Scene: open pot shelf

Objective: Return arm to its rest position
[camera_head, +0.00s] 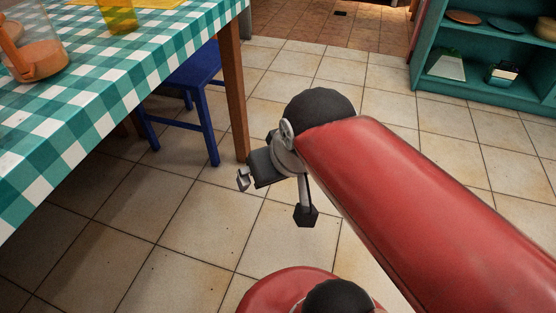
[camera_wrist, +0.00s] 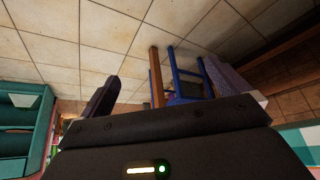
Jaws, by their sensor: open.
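My gripper (camera_head: 275,195) hangs over the tiled floor in the head view, at the end of my red arm. Its two fingers are spread apart with nothing between them. In the wrist view the gripper (camera_wrist: 180,90) also shows open, with a dark finger at the left and a paler one at the right. Only floor and distant furniture show between the fingers. The gripper is apart from the table and the chair, to the right of both in the head view.
A table with a green checked cloth (camera_head: 120,75) fills the upper left, bearing a glass jar (camera_head: 35,50) and a yellow cup (camera_head: 118,17). A blue chair (camera_head: 185,85) stands beside its wooden leg (camera_head: 233,95). A teal shelf (camera_head: 430,60) stands upper right. Floor between is clear.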

